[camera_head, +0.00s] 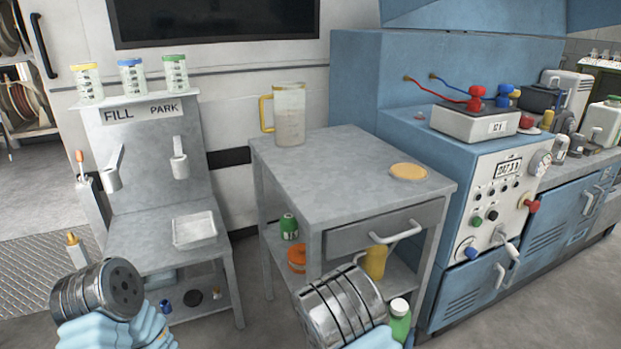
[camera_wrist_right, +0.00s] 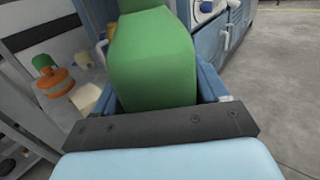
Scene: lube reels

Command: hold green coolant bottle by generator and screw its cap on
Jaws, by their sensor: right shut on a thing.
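A green bottle (camera_head: 401,326) with a white top shows at the bottom of the head view, in front of the small grey table. I cannot tell whether the white top is a cap or how tightly it sits. In the right wrist view the green bottle (camera_wrist_right: 153,62) fills the upper middle, and its top is cut off by the frame. My right gripper (camera_wrist_right: 160,96) is shut on the bottle, with blue fingers on either side. My left arm comes in at the lower left of the head view, but its fingertips are not visible.
The grey table (camera_head: 340,165) holds a clear pitcher (camera_head: 290,115) and a tan disc (camera_head: 408,172). A blue cabinet with a control panel (camera_head: 500,195) stands at the right. A fill stand (camera_head: 150,180) with several capped jars is at the left. Floor shows at the lower right.

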